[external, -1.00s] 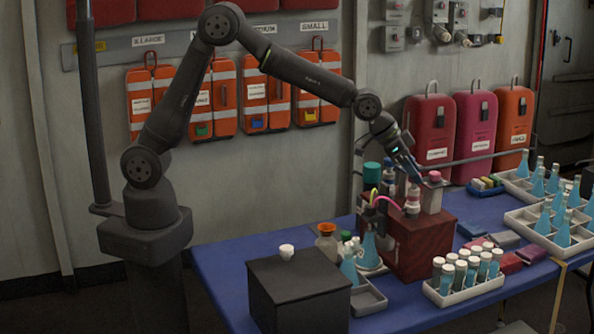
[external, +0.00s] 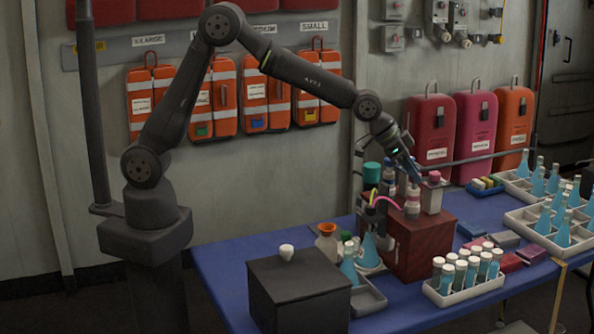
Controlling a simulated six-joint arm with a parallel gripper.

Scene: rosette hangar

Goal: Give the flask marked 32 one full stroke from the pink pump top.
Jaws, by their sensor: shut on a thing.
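A maroon box (external: 425,250) on the blue table carries several pump bottles. A pump with a pinkish-and-white banded body (external: 412,206) stands near its front edge. My gripper (external: 415,181) is at the top of this pump, shut on the pump top, which it mostly hides. A pink hose (external: 388,199) arches left from this pump, beside a yellow one. A flask of blue liquid (external: 369,251) stands under the hose ends, left of the box. I cannot read a number on any flask.
A square bottle with a pinkish-red cap (external: 434,177) stands close right of my gripper, and a teal-topped bottle (external: 372,173) to its left. A tray of capped vials (external: 464,293) sits in front. Trays of blue flasks (external: 560,236) stand at right. A dark box (external: 300,290) stands front left.

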